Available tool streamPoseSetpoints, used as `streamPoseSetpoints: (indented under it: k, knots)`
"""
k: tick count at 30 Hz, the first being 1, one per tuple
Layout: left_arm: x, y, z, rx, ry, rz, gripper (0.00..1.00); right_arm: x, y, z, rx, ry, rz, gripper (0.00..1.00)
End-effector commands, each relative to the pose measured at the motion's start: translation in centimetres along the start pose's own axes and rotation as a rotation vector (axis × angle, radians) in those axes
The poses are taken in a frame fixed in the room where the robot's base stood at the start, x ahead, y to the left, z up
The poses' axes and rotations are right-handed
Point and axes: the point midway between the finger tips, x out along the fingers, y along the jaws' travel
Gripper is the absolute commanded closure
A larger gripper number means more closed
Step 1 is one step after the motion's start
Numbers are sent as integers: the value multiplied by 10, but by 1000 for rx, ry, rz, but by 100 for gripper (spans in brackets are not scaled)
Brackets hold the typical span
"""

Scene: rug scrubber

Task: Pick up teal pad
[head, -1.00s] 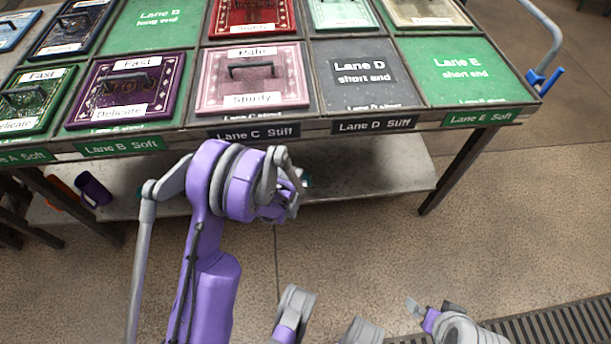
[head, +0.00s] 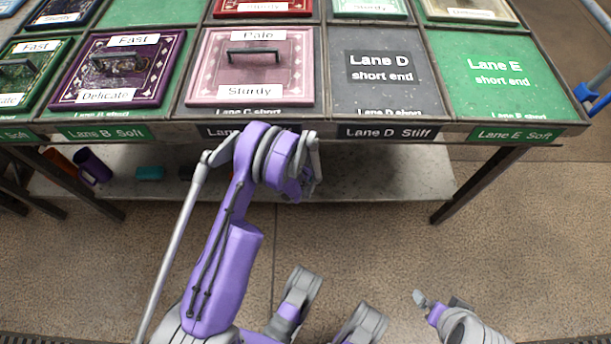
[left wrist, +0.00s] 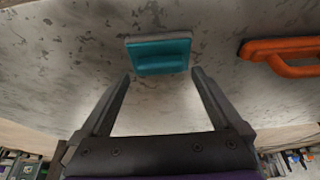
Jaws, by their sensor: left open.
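The teal pad (left wrist: 158,54) lies on a worn pale grey surface in the left wrist view, with a grey strip along its far edge. My left gripper (left wrist: 161,74) is open, its two fingers pointing at the pad from either side of its near edge. The fingers hold nothing. In the head view my left gripper (head: 308,192) is at the front of the lower shelf, its fingertips mostly hidden by the wrist. A teal block (head: 150,173) shows on the lower shelf farther left; I cannot tell whether it is the same pad. My right gripper (head: 430,304) is low at the right, its jaw opening unclear.
An orange handled object (left wrist: 285,52) lies right of the pad in the wrist view. A purple cup (head: 94,167) lies on the lower shelf (head: 390,180). The table's front edge (head: 400,132) overhangs that shelf. A table leg (head: 478,184) stands at the right.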

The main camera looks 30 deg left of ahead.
Motion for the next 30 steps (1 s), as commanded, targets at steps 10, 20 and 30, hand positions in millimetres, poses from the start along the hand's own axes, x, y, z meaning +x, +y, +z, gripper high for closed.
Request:
streamPoseSetpoints:
  k: [10, 20, 30]
  knots:
    - [38, -1, -3, 0, 0, 0, 0, 9, 0, 2, 0, 1, 0, 0]
    - [37, -1, -3, 0, 0, 0, 27, 9, 0, 2, 0, 1, 0, 0]
    - [37, -1, -3, 0, 0, 0, 67, 9, 0, 2, 0, 1, 0, 0]
